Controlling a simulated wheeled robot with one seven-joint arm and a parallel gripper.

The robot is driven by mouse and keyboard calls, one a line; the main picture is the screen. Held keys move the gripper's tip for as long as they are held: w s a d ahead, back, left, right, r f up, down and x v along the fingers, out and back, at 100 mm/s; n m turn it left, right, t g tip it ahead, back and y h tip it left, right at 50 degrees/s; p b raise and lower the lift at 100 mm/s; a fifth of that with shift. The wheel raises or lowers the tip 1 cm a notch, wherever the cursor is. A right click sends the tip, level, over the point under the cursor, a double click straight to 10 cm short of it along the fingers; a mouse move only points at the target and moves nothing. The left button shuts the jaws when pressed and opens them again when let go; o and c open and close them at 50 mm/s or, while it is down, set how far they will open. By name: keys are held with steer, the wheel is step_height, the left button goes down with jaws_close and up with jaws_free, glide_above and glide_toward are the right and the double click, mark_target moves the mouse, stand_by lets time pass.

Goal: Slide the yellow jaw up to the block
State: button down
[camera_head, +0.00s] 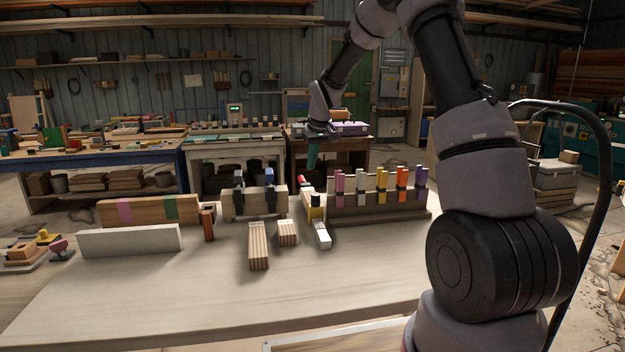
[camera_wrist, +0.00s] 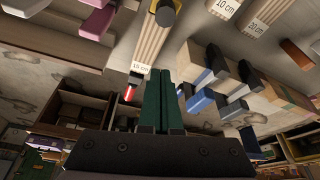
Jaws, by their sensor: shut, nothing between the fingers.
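In the wrist view the yellow jaw (camera_wrist: 176,5) shows at the top edge beside a dark pad. My gripper (camera_head: 312,166) is above the far bench edge, behind the clamp. Its green fingers (camera_wrist: 164,72) are shut and empty, apart from the jaw.
Two loose wooden blocks (camera_head: 258,246) lie left of the clamp. A rack of coloured clamps (camera_head: 380,205) stands to the right. The bench front (camera_head: 200,305) is clear.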

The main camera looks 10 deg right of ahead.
mark_target(316, 205)
steer(key=x, duration=1)
steer(key=s, duration=0.2)
steer(key=s+d, duration=0.1)
steer(key=shift+r, duration=0.3)
steer(key=shift+s+d+f, duration=0.1)
steer(key=shift+s+d, duration=0.05)
steer(key=shift+s, duration=0.35)
steer(key=shift+s, duration=0.1)
steer(key=shift+s+d, duration=0.1)
steer(key=shift+s, duration=0.55)
steer(key=shift+w, duration=0.1)
